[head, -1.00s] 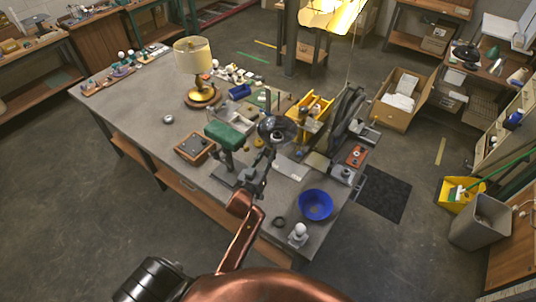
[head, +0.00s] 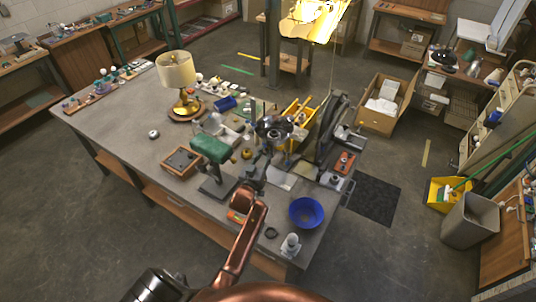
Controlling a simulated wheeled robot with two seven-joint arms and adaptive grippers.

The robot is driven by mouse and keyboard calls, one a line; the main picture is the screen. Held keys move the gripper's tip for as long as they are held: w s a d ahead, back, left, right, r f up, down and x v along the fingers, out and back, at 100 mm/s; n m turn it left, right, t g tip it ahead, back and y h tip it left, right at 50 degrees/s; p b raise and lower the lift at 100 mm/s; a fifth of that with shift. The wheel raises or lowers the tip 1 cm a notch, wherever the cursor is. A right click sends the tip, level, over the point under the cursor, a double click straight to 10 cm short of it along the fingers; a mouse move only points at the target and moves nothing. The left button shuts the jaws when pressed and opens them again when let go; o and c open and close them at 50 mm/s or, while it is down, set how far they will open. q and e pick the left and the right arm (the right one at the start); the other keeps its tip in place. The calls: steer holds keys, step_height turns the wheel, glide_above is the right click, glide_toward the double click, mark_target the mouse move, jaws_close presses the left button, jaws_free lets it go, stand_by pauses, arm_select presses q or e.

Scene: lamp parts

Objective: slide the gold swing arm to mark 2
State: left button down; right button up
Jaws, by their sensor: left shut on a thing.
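My copper left arm reaches up from the bottom centre. Its dark left gripper (head: 271,133) is over the middle of the bench, right of a green-topped stand (head: 211,149) and left of a yellow rack. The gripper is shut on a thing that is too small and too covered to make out. I cannot pick out the gold swing arm or mark 2 for certain; the wrist and fingers cover that spot. My right gripper is not in view.
A gold table lamp (head: 178,74) stands at the back of the grey bench (head: 125,140). A yellow rack (head: 298,115) and a dark upright wheel-like object (head: 333,128) stand to the right. A blue bowl (head: 306,212) sits near the front edge. The bench's left part is mostly clear.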

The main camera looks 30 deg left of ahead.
arm_select(q)
steer(key=c, duration=1.7)
jaws_free()
steer(key=shift+o, duration=0.2)
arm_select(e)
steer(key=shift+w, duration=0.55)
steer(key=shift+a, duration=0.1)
arm_select(q)
steer(key=v, duration=1.2)
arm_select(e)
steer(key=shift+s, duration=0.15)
